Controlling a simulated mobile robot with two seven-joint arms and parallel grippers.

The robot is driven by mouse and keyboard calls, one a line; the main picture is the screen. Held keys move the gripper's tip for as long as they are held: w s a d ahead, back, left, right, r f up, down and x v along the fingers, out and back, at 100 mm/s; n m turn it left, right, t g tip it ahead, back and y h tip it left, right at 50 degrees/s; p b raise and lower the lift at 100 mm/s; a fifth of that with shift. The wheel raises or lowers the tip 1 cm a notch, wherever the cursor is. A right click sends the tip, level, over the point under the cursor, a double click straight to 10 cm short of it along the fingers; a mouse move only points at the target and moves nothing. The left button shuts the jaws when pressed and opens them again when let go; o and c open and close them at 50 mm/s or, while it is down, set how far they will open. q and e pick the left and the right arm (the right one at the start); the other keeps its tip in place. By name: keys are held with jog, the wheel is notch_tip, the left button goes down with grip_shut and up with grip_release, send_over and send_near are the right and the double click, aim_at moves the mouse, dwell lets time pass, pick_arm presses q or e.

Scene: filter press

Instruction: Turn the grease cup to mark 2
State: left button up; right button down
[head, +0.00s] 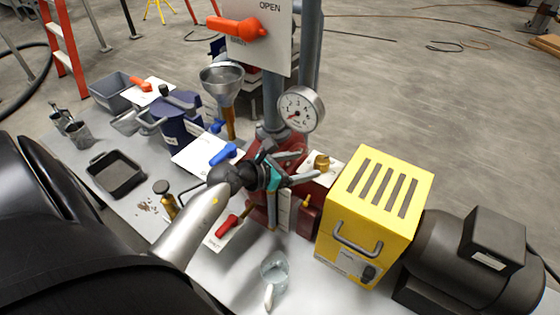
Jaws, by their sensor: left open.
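A small brass cap, which looks like the grease cup (322,162), stands on a white plate between the red pump body (288,160) and the yellow box. Any marks on that plate are too small to read. My left gripper (292,192) reaches in from the left over the bench, in front of the red body. Its fingers are apart with nothing seen between them, to the left of and nearer than the brass cap. My right gripper is out of view.
The yellow slotted box (375,205) and a dark motor (465,260) stand on the right. A pressure gauge (300,110) and pipe rise behind. A clear beaker (274,268) stands in front. A funnel (222,82), blue-handled valve (224,153) and black tray (116,174) are left.

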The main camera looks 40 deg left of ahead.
pick_arm(q)
jog(key=v, duration=0.7)
jog(key=shift+r, duration=0.1)
jog(key=shift+s, duration=0.15)
dwell(0.3)
